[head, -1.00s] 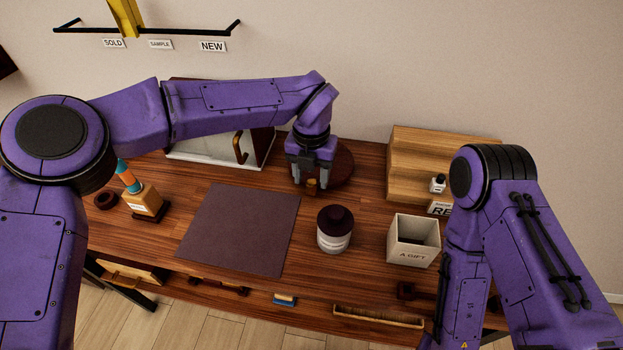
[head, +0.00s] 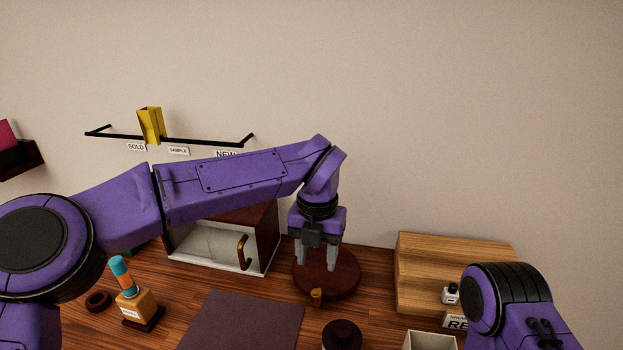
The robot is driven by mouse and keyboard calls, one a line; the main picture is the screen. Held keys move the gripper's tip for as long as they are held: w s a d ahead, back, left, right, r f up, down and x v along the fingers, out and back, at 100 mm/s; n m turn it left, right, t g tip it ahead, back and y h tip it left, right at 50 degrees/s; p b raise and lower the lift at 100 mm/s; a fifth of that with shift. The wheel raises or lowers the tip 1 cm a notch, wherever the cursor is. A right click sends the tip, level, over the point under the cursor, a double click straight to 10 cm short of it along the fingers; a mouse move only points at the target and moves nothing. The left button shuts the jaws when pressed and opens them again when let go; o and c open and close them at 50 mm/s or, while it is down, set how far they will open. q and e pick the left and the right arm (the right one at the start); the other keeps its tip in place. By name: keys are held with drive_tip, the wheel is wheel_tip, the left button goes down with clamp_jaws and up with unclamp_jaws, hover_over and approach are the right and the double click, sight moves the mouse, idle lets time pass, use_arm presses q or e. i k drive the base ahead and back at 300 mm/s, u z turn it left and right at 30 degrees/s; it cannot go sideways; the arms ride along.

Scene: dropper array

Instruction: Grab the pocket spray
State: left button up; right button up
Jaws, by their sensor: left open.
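No item in view is plainly marked as the pocket spray. A small amber bottle (head: 135,304) with an orange and teal top stands on a dark base at the left, with a small label on its front. A small brass-coloured piece (head: 317,296) is at the front edge of a dark red round stand (head: 335,286). My left gripper (head: 318,262) is open and empty, fingers pointing down over the round stand, behind and above the brass piece. My right arm shows at the lower right; its gripper is out of frame.
Behind the left arm is a white-fronted cabinet (head: 205,247) with a brass handle. A stepped wooden shelf (head: 425,265) at right holds a small white bottle (head: 450,294). A dark-capped jar (head: 342,335), gift box (head: 430,341) and mat (head: 245,323) are in front. A yellow box (head: 151,126) sits on the wall rail.

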sight(119, 267)
drive_tip(key=k, duration=1)
